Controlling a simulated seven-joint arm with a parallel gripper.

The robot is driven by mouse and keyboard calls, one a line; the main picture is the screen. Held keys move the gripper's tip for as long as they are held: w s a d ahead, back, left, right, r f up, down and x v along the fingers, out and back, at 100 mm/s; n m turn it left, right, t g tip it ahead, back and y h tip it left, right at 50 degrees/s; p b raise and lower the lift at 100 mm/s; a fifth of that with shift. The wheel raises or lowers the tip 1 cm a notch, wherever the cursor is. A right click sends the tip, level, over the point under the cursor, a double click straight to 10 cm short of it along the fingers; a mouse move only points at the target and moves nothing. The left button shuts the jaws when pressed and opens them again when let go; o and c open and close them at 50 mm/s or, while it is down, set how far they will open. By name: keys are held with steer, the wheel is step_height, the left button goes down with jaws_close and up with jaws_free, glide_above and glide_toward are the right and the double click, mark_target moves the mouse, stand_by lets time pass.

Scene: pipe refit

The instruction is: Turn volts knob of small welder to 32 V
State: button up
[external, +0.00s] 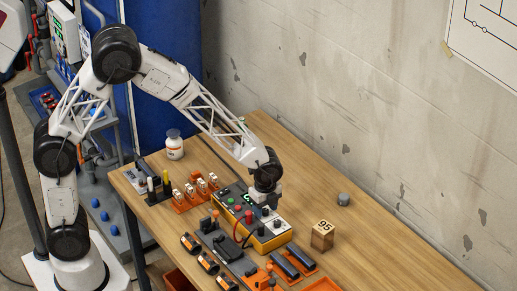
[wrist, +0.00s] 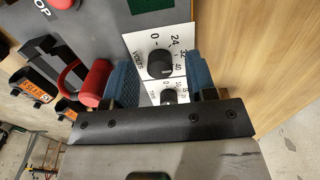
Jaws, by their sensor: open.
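The small welder (external: 272,240) is a yellow and dark box on the wooden table in the external view. My gripper (external: 266,200) is above its top panel, pointing down. In the wrist view, the black volts knob (wrist: 160,63) stands on a white dial plate (wrist: 138,42) marked VOLTS, with 0, 24, 32 and 40 readable. My gripper (wrist: 162,66) is open, with one blue finger on each side of the volts knob and gaps between. A second black knob (wrist: 168,96) sits below, partly hidden by my gripper. I cannot make out where the volts knob points.
A red plug (wrist: 95,82) with a red cable is close beside the left finger. A red stop button (wrist: 62,3) is at the top left. A wooden block marked 95 (external: 322,236) and a grey cylinder (external: 344,199) stand right of the welder. Orange racks (external: 195,193) stand left.

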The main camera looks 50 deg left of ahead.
mark_target(265, 209)
steer(key=shift+r, duration=3.7)
steer(key=shift+r, duration=0.1)
steer(key=shift+s+a+r, duration=0.15)
steer(key=shift+a+r, duration=0.1)
steer(key=s+a+r+n+t, duration=0.1)
steer(key=s+a+r+n, duration=0.8)
steer(key=s+a+r, duration=0.45)
steer(key=s+a+r+n, duration=0.1)
steer(key=s+a+n, duration=0.1)
steer(key=s, duration=0.4)
steer(key=s+a+r+n+t, duration=0.1)
steer(key=s+a+r+n, duration=0.1)
steer(key=s, duration=0.4)
steer(key=s+a+r+n, duration=0.2)
steer(key=s+a+n, duration=0.2)
steer(key=s, duration=0.3)
steer(key=shift+n+t, duration=0.3)
steer(key=shift+n, duration=0.1)
stand_by(0.3)
